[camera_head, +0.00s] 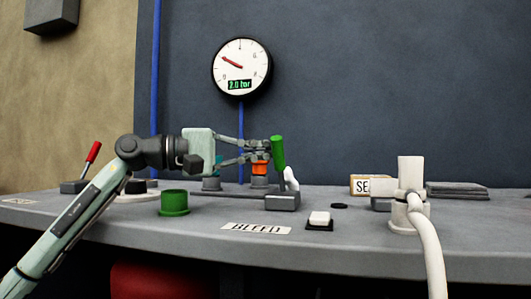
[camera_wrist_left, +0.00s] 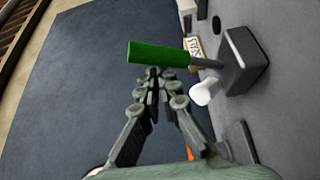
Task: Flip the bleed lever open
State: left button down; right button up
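The bleed lever has a green handle (camera_head: 278,152) and a grey base box (camera_head: 282,202) on the bench, behind and right of the BLEED label (camera_head: 256,228). The handle stands nearly upright, leaning slightly left. In the left wrist view the green handle (camera_wrist_left: 158,54) lies across the picture, its thin grey stem running right to the dark box (camera_wrist_left: 243,62). My left gripper (camera_head: 270,147) reaches in from the left with its tips at the handle. In the wrist view its fingers (camera_wrist_left: 157,76) converge with almost no gap, just short of the handle; contact is unclear. My right gripper is out of view.
A white rounded piece (camera_head: 291,179) stands by the lever. An orange-topped fitting (camera_head: 260,168) is behind the fingers. A green cup (camera_head: 174,202), red lever (camera_head: 93,152) and white button (camera_head: 319,217) are nearby. A white hose fitting (camera_head: 410,175) stands right. The gauge (camera_head: 241,66) reads 2.0 bar.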

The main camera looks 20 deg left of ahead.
pick_arm(q)
jog(key=shift+s+d+f, duration=0.15)
jog(key=shift+s+d, duration=0.1)
jog(key=shift+s, duration=0.05)
jog(key=v, duration=1.2)
jog(key=shift+w+a, duration=0.2)
jog(key=shift+w, duration=0.05)
